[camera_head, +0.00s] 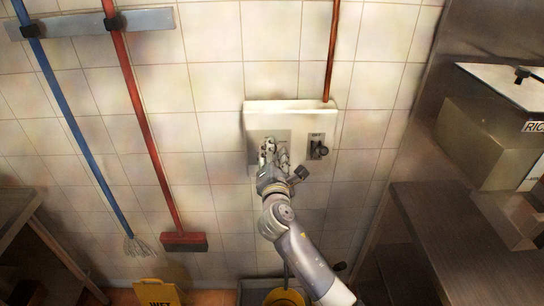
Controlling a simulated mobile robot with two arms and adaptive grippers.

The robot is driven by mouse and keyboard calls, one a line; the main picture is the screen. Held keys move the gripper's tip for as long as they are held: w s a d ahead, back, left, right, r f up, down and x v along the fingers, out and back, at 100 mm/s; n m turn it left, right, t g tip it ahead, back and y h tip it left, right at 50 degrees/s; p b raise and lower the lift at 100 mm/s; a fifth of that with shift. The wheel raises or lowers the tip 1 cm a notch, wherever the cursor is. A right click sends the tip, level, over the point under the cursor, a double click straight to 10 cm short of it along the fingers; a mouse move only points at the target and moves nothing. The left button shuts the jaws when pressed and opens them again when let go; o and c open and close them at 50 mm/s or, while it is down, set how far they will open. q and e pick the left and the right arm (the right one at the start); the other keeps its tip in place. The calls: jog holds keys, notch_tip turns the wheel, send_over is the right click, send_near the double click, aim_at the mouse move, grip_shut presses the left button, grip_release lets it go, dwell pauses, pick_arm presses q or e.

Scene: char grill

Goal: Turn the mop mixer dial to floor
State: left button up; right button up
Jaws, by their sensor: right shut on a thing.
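The mop mixer is a pale box (290,106) fixed to the tiled wall in the middle of the head view. A grey panel (254,137) is on its front left, and a small dark plate with a black knob (319,149) is on its front right. My right gripper (271,150) reaches up from below and is shut at the grey panel, on what appears to be the mixer dial. The fingers hide the dial, so its setting cannot be read. My left gripper is not in view.
A red-brown pipe (333,50) rises from the box. A blue-handled mop (75,125) and a red-handled brush (145,120) hang at left. A yellow wet-floor sign (158,292) and yellow bucket (285,297) stand below. A counter (470,240) is at right.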

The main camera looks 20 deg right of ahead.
jog(key=shift+d+f+m+b, duration=0.15)
jog(key=shift+m+b, duration=0.3)
jog(key=shift+m, duration=0.75)
jog(key=o, duration=1)
jog(key=v, duration=1.2)
